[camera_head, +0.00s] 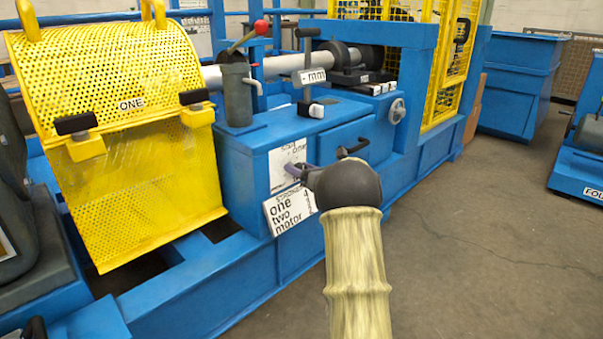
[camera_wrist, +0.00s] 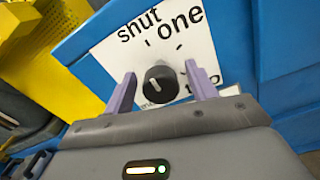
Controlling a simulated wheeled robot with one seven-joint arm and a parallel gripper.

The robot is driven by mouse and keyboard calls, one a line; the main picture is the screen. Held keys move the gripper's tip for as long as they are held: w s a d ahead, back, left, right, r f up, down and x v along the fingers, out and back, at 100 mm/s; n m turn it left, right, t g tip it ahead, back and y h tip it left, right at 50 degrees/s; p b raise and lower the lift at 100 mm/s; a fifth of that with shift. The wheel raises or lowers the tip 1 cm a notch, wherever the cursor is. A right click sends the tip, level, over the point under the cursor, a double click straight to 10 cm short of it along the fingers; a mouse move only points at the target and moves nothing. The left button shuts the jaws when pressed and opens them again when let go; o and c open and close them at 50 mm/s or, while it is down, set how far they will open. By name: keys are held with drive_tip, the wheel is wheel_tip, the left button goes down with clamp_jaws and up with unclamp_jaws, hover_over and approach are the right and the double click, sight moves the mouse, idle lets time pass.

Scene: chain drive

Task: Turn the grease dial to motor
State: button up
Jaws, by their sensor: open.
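The grease dial (camera_wrist: 160,84) is a round black knob with a white mark, on a white plate (camera_wrist: 150,32). In the wrist view the plate reads "shut" and "one", with another word partly hidden behind the right finger. Lettering at the lower left is mostly covered. My gripper (camera_wrist: 160,72) is open, its two purple fingers on either side of the knob with gaps visible; I cannot tell how deep they reach. In the head view my gripper (camera_head: 316,162) is at the blue cabinet's front, and the plate (camera_head: 284,158) shows partly behind it; the knob is hidden.
A white sign (camera_head: 288,212) reading "one two motor" is below the plate. A yellow perforated guard (camera_head: 135,180) marked ONE stands left. Above are a red-knobbed lever (camera_head: 258,28) and a small handwheel (camera_head: 397,110). The floor (camera_head: 480,230) at right is clear.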

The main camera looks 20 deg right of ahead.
drive_tip(key=c, duration=1)
